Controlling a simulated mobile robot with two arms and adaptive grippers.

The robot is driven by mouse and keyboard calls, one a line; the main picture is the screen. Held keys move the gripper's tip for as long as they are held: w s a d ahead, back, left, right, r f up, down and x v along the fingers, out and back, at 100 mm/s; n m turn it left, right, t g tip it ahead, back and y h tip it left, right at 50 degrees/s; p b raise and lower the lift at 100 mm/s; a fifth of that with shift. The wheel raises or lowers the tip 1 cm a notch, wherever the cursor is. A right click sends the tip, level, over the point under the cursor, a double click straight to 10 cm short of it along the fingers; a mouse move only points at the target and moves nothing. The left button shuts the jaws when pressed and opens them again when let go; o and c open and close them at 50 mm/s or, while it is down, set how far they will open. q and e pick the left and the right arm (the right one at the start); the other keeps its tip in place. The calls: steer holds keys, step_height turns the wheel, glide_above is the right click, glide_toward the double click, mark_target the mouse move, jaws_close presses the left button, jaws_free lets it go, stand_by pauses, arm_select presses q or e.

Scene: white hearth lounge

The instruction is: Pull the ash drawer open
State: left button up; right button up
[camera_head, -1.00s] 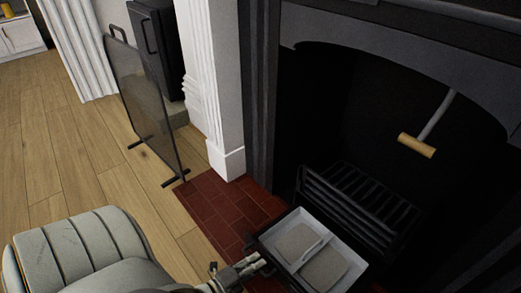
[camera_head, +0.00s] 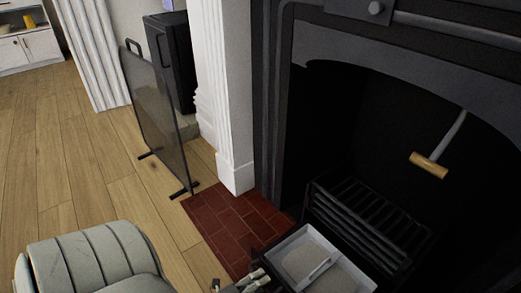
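The ash drawer (camera_head: 284,243) is a light grey tray with grey ash on both sides of a pale divider. It juts out at the foot of the black grate (camera_head: 372,222), over the brick hearth, and its near end is cut off by the bottom edge. My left gripper (camera_head: 257,279) is at the drawer's near left corner at the bottom of the view. It looks close to or touching the drawer front; its fingers are small and partly cut off, so its grip is unclear. My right gripper is not in view.
A red brick hearth (camera_head: 232,222) lies left of the drawer. A mesh fire screen (camera_head: 160,108) stands on the wood floor beside the white pillar (camera_head: 234,120). A cream ribbed seat (camera_head: 95,258) is at bottom left. A wooden-ended handle (camera_head: 429,165) hangs in the fireplace opening.

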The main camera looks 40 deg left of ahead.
arm_select(q)
steer(key=v, duration=0.9)
steer(key=shift+s, duration=0.35)
steer(key=shift+s+a+r, duration=0.15)
steer(key=shift+s, duration=0.55)
steer(key=shift+w, duration=0.1)
